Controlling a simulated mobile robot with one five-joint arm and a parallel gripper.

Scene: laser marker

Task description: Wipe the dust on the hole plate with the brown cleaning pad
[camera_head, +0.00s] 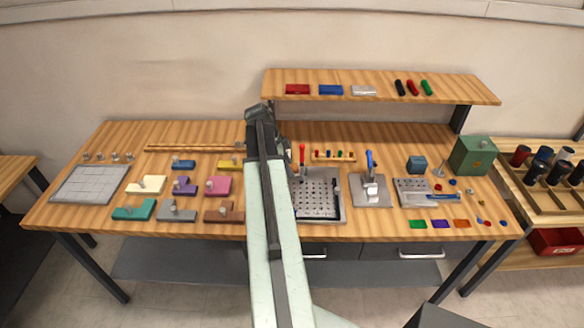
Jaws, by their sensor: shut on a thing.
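The hole plate (318,198) is a grey square with rows of dark holes, lying on the table just right of my arm. Any dust on it is too small to make out. My gripper (284,152) is by the back left of the plate. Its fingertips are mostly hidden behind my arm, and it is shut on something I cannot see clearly. No brown cleaning pad shows plainly. A brown stepped block (222,214) with a grey knob stands left of my arm; I cannot tell whether it is a pad.
A red-handled tool (302,153) and a rack of small coloured pegs (333,155) stand behind the plate. A blue-handled clamp (370,185) is at its right. Coloured blocks fill the left side. Small coloured squares (441,223) lie front right.

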